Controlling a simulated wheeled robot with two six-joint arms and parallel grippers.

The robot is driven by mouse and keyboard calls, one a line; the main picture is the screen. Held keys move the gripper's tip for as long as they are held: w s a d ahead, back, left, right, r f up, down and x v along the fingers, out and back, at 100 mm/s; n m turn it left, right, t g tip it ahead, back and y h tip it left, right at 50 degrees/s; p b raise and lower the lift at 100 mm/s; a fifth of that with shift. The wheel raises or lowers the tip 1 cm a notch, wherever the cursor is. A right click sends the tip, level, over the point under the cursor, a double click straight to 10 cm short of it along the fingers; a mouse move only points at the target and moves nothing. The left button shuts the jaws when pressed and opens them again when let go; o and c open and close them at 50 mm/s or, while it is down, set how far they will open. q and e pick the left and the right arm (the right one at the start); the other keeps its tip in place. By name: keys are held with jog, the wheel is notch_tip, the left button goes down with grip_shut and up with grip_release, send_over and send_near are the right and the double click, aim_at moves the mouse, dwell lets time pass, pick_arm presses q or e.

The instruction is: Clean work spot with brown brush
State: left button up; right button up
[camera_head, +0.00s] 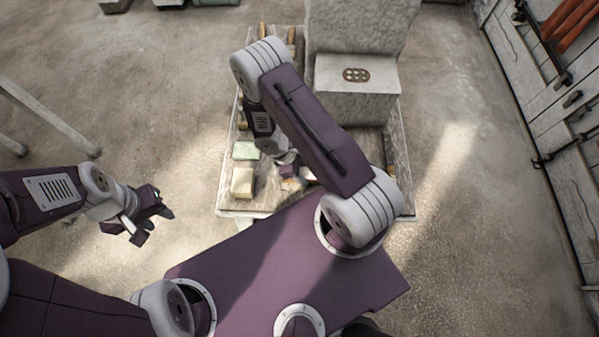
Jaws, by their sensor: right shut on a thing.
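My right gripper (290,172) is over the front left part of the worktable (232,207), partly hidden by my arm. It is shut on a small tan-brown thing (292,185), low at the table top. This looks like the brown brush, but most of it is hidden, so its shape and tilt are unclear. The work spot under my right arm is largely covered from view. My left gripper (154,226) is off the table to the left, in the air, with its fingers apart and empty.
A large stone block (357,88) with a round dotted piece (356,75) stands at the back. Wooden-handled tools (290,37) lie at the back left.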

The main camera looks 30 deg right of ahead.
jog(key=shift+s+d+f+b, duration=0.2)
jog(key=shift+s+d+b, duration=0.2)
jog(key=shift+d+b, duration=0.25)
jog(key=shift+s+d+r, duration=0.15)
jog(key=shift+d, duration=0.1)
